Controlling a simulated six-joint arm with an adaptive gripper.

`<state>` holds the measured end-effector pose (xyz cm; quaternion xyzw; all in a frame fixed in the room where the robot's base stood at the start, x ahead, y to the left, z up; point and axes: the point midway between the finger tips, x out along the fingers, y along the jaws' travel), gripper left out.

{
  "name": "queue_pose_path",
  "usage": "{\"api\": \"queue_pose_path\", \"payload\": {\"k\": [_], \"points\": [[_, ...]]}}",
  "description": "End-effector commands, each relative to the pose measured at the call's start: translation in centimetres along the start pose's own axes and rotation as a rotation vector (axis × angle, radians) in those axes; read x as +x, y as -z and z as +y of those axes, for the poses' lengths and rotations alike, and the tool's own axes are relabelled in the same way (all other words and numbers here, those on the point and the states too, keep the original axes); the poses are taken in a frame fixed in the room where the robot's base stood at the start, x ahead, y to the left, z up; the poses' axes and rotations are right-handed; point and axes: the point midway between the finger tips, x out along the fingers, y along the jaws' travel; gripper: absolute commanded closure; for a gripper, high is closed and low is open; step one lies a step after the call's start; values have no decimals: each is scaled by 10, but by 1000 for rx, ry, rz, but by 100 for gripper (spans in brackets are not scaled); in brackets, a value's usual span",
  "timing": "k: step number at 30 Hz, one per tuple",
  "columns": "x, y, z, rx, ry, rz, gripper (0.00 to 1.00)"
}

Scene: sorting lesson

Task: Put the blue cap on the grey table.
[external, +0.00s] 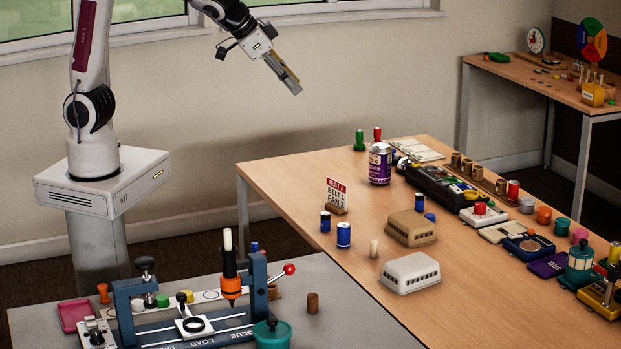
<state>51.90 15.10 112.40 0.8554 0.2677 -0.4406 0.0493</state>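My gripper (294,88) hangs high in front of the wall, above and left of the wooden table, pointing down to the right. Its fingers look close together, but I cannot tell whether they are open or shut. I see nothing clearly held. Several small blue pieces stand on the wooden table: a dark blue cylinder (325,222), a larger blue one with a pale top (343,235), and a small blue piece (419,202) behind the tan box. I cannot tell which is the blue cap. The grey table (345,300) is at lower left.
The grey table carries a blue press (259,283), a teal pot (271,334), a brown cylinder (312,302) and a pink tray (75,314). The wooden table (300,185) has a sign (337,195), a purple can (380,164), a tan box (411,228) and a white box (410,271).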

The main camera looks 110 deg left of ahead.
Motion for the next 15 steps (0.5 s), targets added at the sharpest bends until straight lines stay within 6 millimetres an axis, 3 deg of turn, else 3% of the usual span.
{"api": "queue_pose_path", "payload": {"k": [3,15], "points": [[-25,-17,-4,24,-22,-13,73],[-92,-87,-12,116,-114,-68,73]]}}
